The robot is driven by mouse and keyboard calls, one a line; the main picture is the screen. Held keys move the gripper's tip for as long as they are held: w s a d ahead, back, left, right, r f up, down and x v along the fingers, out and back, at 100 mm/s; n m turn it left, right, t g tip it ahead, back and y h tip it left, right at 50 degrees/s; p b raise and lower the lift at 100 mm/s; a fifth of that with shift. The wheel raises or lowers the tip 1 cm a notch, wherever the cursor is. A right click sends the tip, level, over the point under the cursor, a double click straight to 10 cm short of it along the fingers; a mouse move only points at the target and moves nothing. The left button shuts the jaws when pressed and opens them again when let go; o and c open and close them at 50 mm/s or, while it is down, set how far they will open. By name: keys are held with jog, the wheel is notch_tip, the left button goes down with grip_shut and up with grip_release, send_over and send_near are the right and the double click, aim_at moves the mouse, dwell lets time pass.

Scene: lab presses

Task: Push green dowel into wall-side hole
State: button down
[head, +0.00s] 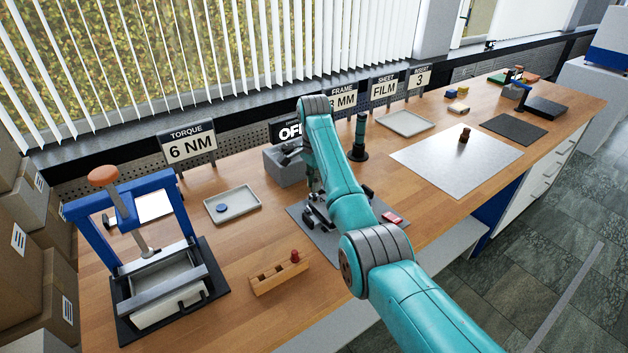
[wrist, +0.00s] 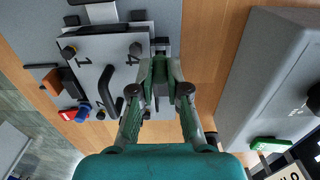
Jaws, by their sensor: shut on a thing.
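In the wrist view my gripper (wrist: 159,66) points down beside the corner of a light grey plate fixture (wrist: 100,72). Its jaws are closed in on a small greenish piece (wrist: 160,72), which appears to be the green dowel and is mostly hidden between the fingertips. The plate is marked 1 and 4 and carries dark knobs and a black handle. I cannot make out the wall-side hole, nor whether the dowel touches it. In the head view my arm hides the gripper tips and most of the fixture on its grey mat (head: 323,238).
A grey box (head: 284,167) stands close on the wall side, also large at right in the wrist view (wrist: 262,75). A wooden rack (head: 279,277) with a red peg, a blue-framed press (head: 122,215) and a tray (head: 232,205) lie left. A red piece (head: 391,217) lies right.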

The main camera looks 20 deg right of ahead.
jog(key=shift+f, duration=0.7)
jog(key=c, duration=1.1)
grip_release()
jog(key=shift+f, duration=0.1)
jog(key=shift+r, duration=3.8)
